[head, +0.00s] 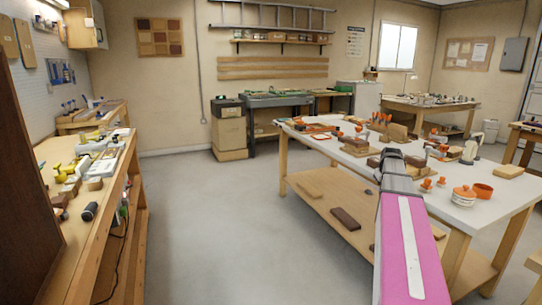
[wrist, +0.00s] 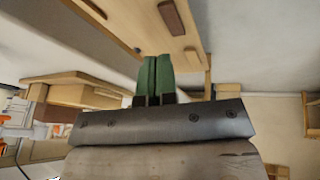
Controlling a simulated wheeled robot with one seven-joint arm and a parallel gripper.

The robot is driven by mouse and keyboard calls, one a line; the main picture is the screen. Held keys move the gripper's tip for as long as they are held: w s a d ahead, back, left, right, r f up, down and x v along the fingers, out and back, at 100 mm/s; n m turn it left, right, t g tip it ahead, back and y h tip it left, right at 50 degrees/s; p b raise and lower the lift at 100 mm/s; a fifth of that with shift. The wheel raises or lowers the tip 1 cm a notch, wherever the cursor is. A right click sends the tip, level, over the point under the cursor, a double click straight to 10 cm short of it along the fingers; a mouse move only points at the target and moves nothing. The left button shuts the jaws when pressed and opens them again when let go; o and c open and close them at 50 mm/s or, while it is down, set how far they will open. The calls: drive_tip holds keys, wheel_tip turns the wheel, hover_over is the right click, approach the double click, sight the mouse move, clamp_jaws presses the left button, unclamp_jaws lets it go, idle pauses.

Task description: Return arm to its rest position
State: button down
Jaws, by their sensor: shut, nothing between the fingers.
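My arm (head: 408,250), with a pink and white link, reaches up from the bottom right of the head view toward the white-topped workbench. Its dark grey wrist end is in front of the bench's front edge in that view. In the wrist view my gripper (wrist: 153,76) shows two green fingers pressed together with nothing between them. The fingertips are hard to make out in the head view. The wrist view looks tilted, with a wooden shelf and a brown block (wrist: 172,17) beyond the fingers.
A wooden bench (head: 110,180) with clutter runs along the left, beside a dark brown panel (head: 28,200). Clear grey floor (head: 225,230) lies between the benches.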

drive_tip(key=s+a+f+g, duration=0.1)
drive_tip(key=s+a+f, duration=0.6)
drive_tip(key=a, duration=0.3)
drive_tip(key=s+a+f+m+g+y, duration=0.1)
drive_tip(key=s+a+f+g, duration=0.1)
drive_tip(key=s+a+f, duration=0.5)
drive_tip(key=s+a+f+g, duration=0.1)
drive_tip(key=s+a+f, duration=0.6)
drive_tip(key=s+a, duration=0.3)
drive_tip(key=a, duration=0.4)
drive_tip(key=shift+s+a+f+y, duration=0.35)
drive_tip(key=shift+s+f+y, duration=0.05)
